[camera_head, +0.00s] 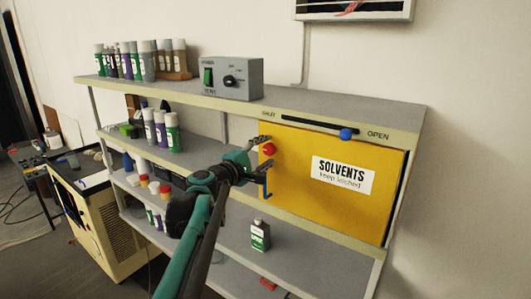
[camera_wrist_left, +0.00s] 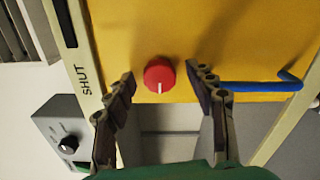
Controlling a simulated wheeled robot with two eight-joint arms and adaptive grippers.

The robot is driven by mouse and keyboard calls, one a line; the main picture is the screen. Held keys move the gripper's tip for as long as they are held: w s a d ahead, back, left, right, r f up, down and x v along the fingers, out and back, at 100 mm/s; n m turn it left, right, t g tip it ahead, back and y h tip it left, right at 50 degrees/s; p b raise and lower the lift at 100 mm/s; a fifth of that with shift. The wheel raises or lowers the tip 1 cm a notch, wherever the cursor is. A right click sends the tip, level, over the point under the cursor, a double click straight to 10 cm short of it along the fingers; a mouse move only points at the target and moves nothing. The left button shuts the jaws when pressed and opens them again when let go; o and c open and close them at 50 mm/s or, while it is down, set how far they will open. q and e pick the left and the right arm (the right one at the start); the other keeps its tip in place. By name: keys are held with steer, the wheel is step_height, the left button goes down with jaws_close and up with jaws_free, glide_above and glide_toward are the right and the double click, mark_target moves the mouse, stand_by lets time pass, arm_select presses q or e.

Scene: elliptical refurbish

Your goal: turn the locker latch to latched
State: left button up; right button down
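The yellow solvents locker (camera_head: 300,195) is set into the shelf unit, its front panel labelled "SOLVENTS Keep latched". A red round latch knob (camera_head: 268,149) sits near its upper left edge; in the left wrist view the red knob (camera_wrist_left: 159,75) shows a white pointer line. My left gripper (camera_head: 263,156) is in front of the knob. In the left wrist view the gripper (camera_wrist_left: 165,82) is open, its fingers apart on either side of the knob, with gaps visible on both sides. A blue hooked handle (camera_wrist_left: 255,85) lies beyond the right finger. My right gripper is not in view.
A blue slider knob (camera_head: 346,134) stands at the OPEN end of a slot above the locker. A grey control box (camera_head: 233,78) and several bottles stand on the top shelf. A green-labelled bottle (camera_head: 260,235) stands on a shelf below the locker.

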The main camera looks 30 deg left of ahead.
arm_select(q)
steer(key=s+a, duration=0.1)
steer(key=s, duration=1.1)
steer(key=s+d+f+m+g+h+b, duration=0.1)
steer(key=s+d+f+m+g+b, duration=0.15)
steer(key=d+f+b, duration=0.6)
steer(key=s+d+f+m+g+h+b, duration=0.1)
steer(key=d+f+m+g+b, duration=0.2)
steer(key=f, duration=1.1)
steer(key=s+d+f+m+g+h+b, duration=0.15)
steer(key=d+f+m+b, duration=0.35)
steer(key=d+f, duration=0.5)
steer(key=s+f+m+g+y+b, duration=0.2)
steer(key=s+f+m+b, duration=0.2)
steer(key=f, duration=1.1)
steer(key=s+d+f+m+g+y+b, duration=0.1)
steer(key=s+f+m+b, duration=0.4)
steer(key=f+b, duration=0.6)
step_height(320, 180, down, 5)
steer(key=shift+s+r+g+y, duration=0.1)
steer(key=shift+s+g+y, duration=0.3)
steer(key=shift+s+y, duration=0.65)
steer(key=shift+s, duration=0.2)
